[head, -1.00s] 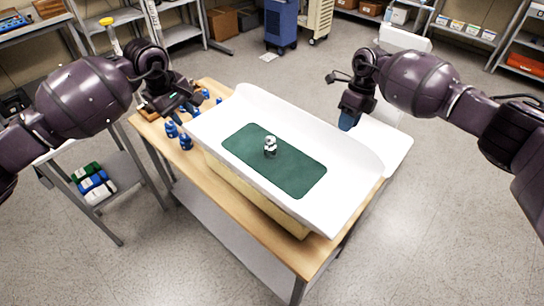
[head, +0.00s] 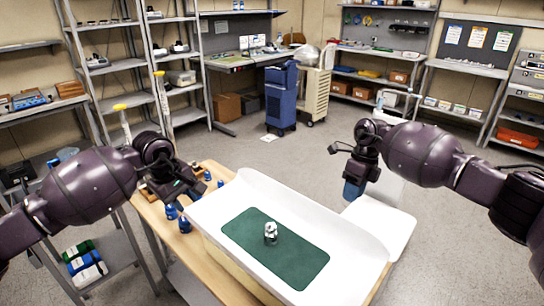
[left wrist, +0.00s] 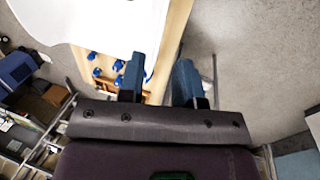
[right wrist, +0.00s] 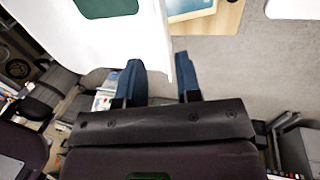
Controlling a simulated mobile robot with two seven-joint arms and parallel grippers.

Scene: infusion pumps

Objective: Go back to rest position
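My left gripper (head: 187,192) is at the left, above the far left end of the wooden table (head: 150,208). Its two blue fingers stand apart with nothing between them in the left wrist view (left wrist: 158,80). My right gripper (head: 351,190) hangs to the right of the white curved tray (head: 335,235), beside a white chair. Its fingers are also apart and empty in the right wrist view (right wrist: 160,78). A small white and dark object (head: 271,232) stands on the green mat (head: 300,262) in the tray, away from both grippers.
Several blue bottles (head: 185,224) stand on the table near my left gripper. A white chair (head: 385,222) stands right of the table. A blue cart (head: 281,97) and shelves line the back. A side shelf with boxes (head: 85,265) is at the left. Floor at the right is clear.

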